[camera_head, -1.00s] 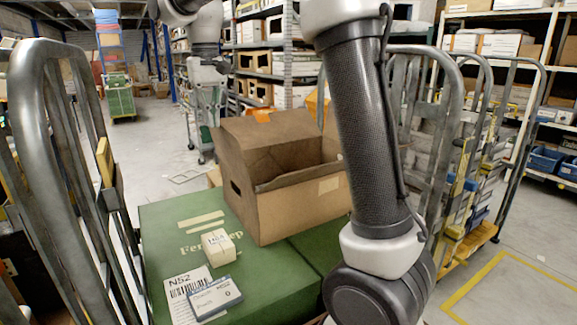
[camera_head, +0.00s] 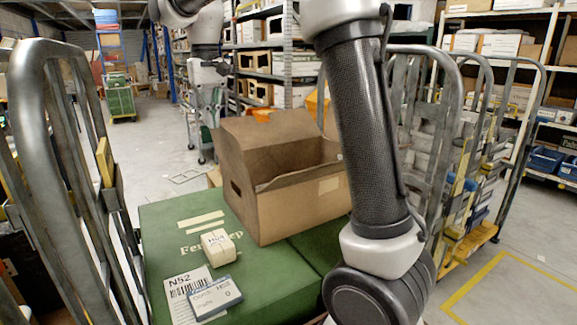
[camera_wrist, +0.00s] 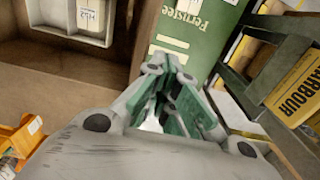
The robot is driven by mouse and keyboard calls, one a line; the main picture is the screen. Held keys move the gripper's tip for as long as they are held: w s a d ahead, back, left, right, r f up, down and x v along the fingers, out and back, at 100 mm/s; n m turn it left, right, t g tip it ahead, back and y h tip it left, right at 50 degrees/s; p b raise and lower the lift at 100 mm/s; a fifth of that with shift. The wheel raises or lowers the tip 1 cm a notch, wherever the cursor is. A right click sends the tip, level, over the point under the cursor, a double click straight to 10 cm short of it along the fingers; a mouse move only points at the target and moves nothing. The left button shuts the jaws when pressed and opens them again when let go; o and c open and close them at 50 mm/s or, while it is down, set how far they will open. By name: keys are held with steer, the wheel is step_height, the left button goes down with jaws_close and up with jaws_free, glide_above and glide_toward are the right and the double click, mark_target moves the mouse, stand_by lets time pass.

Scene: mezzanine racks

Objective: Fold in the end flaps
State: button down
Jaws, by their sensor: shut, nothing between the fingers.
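The open cardboard box (camera_head: 300,208) stands on a green case (camera_head: 165,235) in the head view. A broad flap (camera_head: 262,135) stands raised at its back left, and another flap edge shows along the opening. In the wrist view, brown cardboard (camera_wrist: 75,68) fills the left side, and a pale labelled item (camera_wrist: 91,17) sits in a light compartment. My gripper (camera_wrist: 160,68) is shut and empty, with green-padded fingers, beside the cardboard. Its wrist shows beyond the box in the head view; contact with a flap cannot be told.
A small white carton (camera_head: 217,247) and label cards (camera_head: 203,295) lie on the green case. Metal trolley rails (camera_head: 40,150) stand at left, and more (camera_head: 440,130) at right. A yellow sign (camera_wrist: 295,90) shows in the wrist view. Open floor lies back left.

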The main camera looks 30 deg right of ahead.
steer(key=shift+f, duration=1.6)
steer(key=d, duration=1.2)
steer(key=shift+d, duration=0.15)
stand_by(0.3)
steer(key=shift+r, duration=0.15)
step_height(320, 180, up, 7)
stand_by(0.6)
step_height(320, 180, down, 7)
steer(key=n, duration=0.6)
steer(key=shift+a+f, duration=0.2)
steer(key=shift+a, duration=0.25)
